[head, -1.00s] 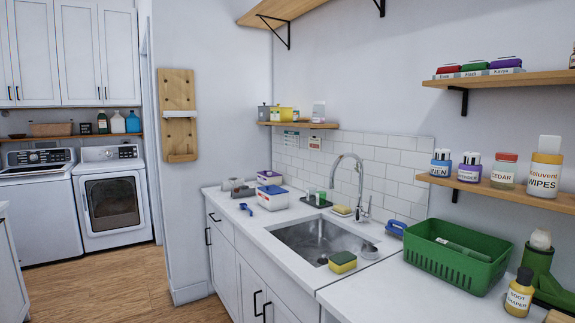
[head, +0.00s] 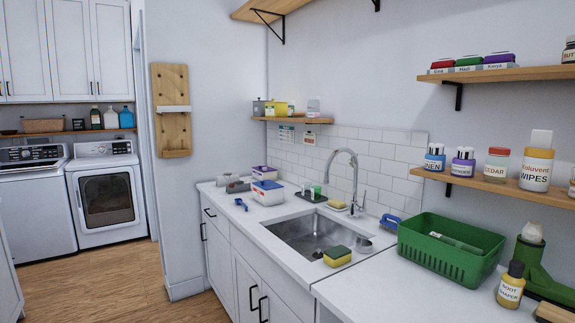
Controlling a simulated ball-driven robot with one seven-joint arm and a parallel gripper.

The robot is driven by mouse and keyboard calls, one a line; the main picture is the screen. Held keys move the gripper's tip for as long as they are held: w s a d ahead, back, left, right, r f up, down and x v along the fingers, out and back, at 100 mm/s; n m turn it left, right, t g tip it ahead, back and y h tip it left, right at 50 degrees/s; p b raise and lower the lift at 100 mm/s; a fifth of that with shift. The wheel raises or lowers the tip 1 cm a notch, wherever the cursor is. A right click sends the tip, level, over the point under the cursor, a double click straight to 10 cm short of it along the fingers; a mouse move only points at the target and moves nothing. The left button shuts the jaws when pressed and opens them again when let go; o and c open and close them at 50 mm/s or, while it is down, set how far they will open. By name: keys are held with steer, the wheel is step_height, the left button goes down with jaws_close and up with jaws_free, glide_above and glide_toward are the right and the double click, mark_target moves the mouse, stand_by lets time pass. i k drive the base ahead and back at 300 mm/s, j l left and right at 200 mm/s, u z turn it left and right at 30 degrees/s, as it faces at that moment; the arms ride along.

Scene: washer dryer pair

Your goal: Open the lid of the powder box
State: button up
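Two small lidded boxes stand on the white counter left of the sink. The nearer one is white with a blue lid (head: 268,187) and a reddish label. The one behind it has a purple lid (head: 265,171). Both lids look shut. The labels are too small to read, so I cannot tell which is the powder box. My gripper is not in view.
The sink (head: 312,237) with its tall faucet lies right of the boxes. A blue scoop-like item (head: 241,204) lies at the counter's front edge. A yellow-green sponge (head: 337,256) and green basket (head: 450,250) are nearer. Open floor (head: 95,270) lies left.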

mark_target(266, 185)
steer(key=i+j+u, duration=0.1)
steer(key=i+j, duration=0.15)
steer(key=i, duration=0.2)
steer(key=i+j+u, duration=0.1)
steer(key=i, duration=0.35)
steer(key=i+j+u, duration=0.1)
steer(key=i+j, duration=0.2)
steer(key=i, duration=0.15)
